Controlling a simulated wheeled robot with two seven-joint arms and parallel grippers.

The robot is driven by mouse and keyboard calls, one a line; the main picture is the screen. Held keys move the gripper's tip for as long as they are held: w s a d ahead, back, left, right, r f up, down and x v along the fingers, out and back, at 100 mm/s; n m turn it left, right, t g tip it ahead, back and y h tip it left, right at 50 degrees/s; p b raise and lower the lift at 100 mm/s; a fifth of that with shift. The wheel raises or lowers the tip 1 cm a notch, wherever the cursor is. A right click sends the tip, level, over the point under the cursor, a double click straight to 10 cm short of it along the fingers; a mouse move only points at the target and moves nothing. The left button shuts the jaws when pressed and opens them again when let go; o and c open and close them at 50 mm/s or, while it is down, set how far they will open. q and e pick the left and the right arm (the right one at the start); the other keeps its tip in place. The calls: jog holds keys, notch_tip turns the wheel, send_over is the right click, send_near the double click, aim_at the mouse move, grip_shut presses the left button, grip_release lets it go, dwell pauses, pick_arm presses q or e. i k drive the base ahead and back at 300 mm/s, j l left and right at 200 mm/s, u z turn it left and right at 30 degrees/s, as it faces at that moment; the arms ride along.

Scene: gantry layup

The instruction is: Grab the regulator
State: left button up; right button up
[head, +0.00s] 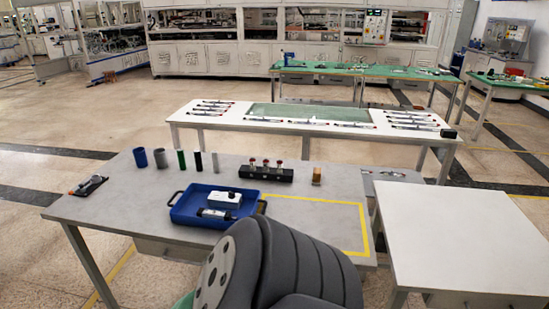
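A white box with a black knob (222,199), possibly the regulator, sits in a blue tray (178,214) on the near grey table. A dark cylindrical item with a pale label (216,214) lies in the same tray, in front of the box. I cannot tell for certain which of the two is the regulator. Neither of my grippers is in view, and nothing visible touches the box.
Several upright cylinders, including a blue one (140,157), and a black block with red-topped pieces (266,172) stand behind the tray on the grey table (120,205). A yellow-taped area (318,212) is clear. A large dark ribbed form hides the table's front.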

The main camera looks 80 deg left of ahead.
aim_at(215, 198)
jog(key=u, duration=0.85)
jog(key=k+u, duration=0.1)
jog(key=u, duration=0.75)
jog(key=k+u, duration=0.1)
jog(key=u, duration=1.2)
